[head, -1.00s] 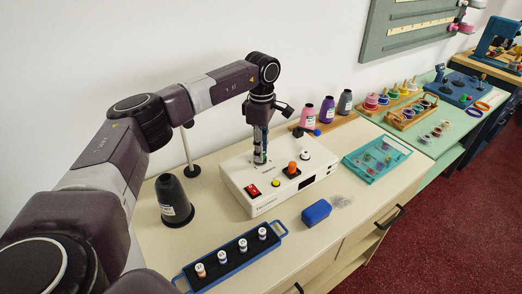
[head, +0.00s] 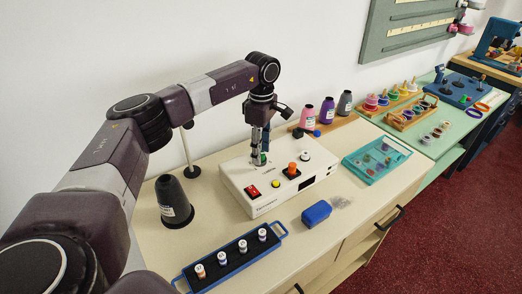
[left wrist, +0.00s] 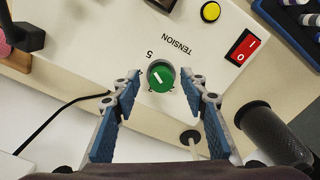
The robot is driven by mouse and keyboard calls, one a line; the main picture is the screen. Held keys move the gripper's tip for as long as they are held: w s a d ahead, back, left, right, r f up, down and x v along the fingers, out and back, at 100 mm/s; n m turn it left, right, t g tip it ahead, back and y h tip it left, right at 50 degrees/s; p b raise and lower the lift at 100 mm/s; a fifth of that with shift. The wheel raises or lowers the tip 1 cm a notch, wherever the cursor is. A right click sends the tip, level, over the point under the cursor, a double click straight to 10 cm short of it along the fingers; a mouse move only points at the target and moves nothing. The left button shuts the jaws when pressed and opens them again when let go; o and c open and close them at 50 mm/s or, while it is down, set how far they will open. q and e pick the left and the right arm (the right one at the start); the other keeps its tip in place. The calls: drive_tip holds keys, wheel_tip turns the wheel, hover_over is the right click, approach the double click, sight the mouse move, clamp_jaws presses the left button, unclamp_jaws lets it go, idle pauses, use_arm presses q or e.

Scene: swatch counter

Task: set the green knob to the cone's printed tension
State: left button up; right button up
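The green knob (left wrist: 161,75) sits on the white machine box (head: 270,205) and carries a white pointer mark. "TENSION" and a "5" are printed beside it, upside down in the left wrist view; other scale marks are not readable. My left gripper (head: 260,158) points down over the knob. In the left wrist view my left gripper (left wrist: 166,80) is open, with one finger on each side of the knob and a gap on both sides. A dark cone (head: 173,196) with a white label stands left of the box. Its print is too small to read. My right gripper is not in view.
The box also has a red switch (head: 253,191), a yellow button (head: 275,183), an orange knob (head: 292,168) and a white knob (head: 305,154). A blue block (head: 316,212) and a blue spool tray (head: 277,228) lie in front. Several coloured cones stand behind.

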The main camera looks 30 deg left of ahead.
use_arm(q)
wheel_tip(320, 180, up, 12)
idle(0.6)
drive_tip(key=shift+w, duration=0.1)
idle(0.4)
